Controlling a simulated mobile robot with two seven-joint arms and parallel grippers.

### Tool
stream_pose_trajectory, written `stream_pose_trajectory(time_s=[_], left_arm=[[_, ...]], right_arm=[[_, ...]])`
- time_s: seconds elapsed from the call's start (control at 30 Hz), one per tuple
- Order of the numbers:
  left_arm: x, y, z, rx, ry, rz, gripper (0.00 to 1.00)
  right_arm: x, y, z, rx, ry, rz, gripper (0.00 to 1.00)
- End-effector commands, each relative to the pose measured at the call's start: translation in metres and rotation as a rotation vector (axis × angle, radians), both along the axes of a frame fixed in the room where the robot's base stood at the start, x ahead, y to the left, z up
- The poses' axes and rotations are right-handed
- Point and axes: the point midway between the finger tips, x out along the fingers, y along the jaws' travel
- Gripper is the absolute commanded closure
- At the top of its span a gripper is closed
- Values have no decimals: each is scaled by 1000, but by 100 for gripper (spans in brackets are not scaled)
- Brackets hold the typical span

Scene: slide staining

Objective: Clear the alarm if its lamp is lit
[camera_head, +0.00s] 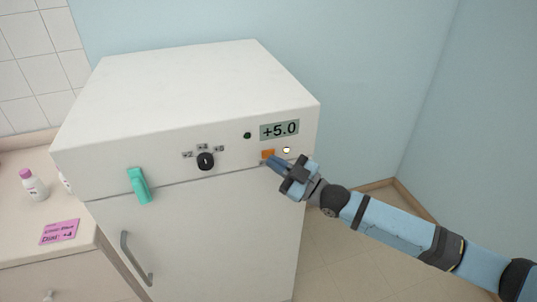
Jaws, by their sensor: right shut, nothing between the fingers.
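A white fridge-like cabinet (190,90) carries a front panel with a display (279,130) reading +5.0. Left of the display is a small round dark green spot (247,135), which looks unlit. Below the display are an orange button (267,153) and a small round pale yellow-white spot (286,150), which looks bright; no label shows which one is the alarm lamp. My right gripper (272,161) is shut and empty, its tips at the lower edge of the orange button. I cannot tell whether they touch it. My left gripper is not in view.
A black knob (205,161) with several small labels and a teal handle-like piece (139,185) are on the panel further left. A grey door handle (136,258) is below. A counter at left holds a bottle (34,186) and a pink card (59,232). The floor at right is clear.

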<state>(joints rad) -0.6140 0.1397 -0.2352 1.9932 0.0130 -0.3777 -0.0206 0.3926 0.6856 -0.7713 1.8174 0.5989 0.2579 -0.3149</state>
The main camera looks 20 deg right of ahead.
Motion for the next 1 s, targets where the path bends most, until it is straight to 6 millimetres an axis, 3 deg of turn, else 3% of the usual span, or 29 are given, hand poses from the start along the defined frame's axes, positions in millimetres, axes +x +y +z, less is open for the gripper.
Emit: stream_pose_trajectory(time_s=[1.0], left_arm=[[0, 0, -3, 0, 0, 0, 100]], right_arm=[[9, 0, 0, 0, 0, 0, 100]])
